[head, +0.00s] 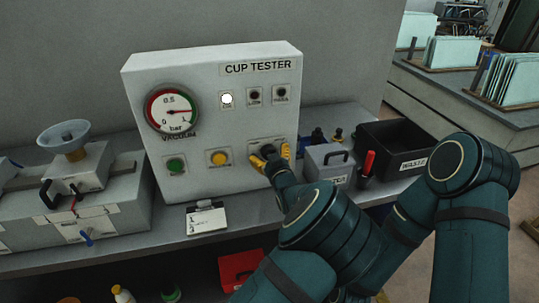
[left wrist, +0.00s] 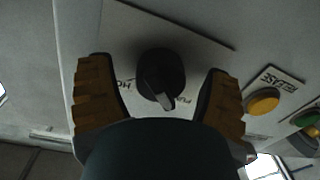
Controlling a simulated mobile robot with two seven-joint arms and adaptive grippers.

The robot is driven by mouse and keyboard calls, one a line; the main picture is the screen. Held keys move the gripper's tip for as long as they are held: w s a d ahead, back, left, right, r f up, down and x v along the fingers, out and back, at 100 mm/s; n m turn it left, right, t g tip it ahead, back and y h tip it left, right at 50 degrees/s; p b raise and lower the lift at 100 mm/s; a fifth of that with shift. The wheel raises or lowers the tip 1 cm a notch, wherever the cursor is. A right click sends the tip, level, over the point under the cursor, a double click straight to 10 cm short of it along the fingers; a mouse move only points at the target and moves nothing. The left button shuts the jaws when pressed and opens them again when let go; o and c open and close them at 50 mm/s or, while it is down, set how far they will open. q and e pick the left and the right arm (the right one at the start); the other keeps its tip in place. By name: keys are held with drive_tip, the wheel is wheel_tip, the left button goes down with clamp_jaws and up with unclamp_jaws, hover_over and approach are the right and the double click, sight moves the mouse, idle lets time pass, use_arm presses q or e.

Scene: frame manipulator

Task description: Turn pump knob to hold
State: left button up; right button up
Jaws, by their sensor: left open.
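The pump knob (left wrist: 160,72) is a round black knob with a pointer bar, on a pale plate of the tester's front panel. In the left wrist view its pointer aims down and slightly right, between a partly hidden label starting "HO" (left wrist: 126,84) at left and another partly hidden label (left wrist: 186,98) at right. My left gripper (left wrist: 160,95) is open, with one yellow-brown finger on each side of the knob and gaps between. In the head view my left gripper (head: 270,154) covers the knob at the lower right of the white CUP TESTER box (head: 210,125). My right gripper is out of view.
A yellow button (head: 219,158) and a green button (head: 175,166) sit left of the gripper. A vacuum gauge (head: 171,110) is above them. A grey case (head: 327,164) and a black WASTE bin (head: 400,148) stand at right. A clipboard (head: 206,218) lies in front.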

use_arm(q)
drive_tip(key=c, duration=1.2)
drive_tip(key=shift+c, duration=0.2)
drive_tip(key=shift+m, duration=0.3)
drive_tip(key=m+p, duration=0.1)
drive_tip(key=m, duration=0.7)
drive_tip(key=shift+m+p, duration=0.3)
drive_tip(key=shift+p, duration=0.05)
drive_tip(key=m, duration=0.4)
drive_tip(key=shift+m+h+p, duration=0.3)
drive_tip(key=shift+p, duration=0.1)
drive_tip(key=m, duration=0.4)
drive_tip(key=shift+t, duration=0.3)
drive_tip(key=shift+a+m, duration=0.1)
drive_tip(key=shift+m, duration=0.3)
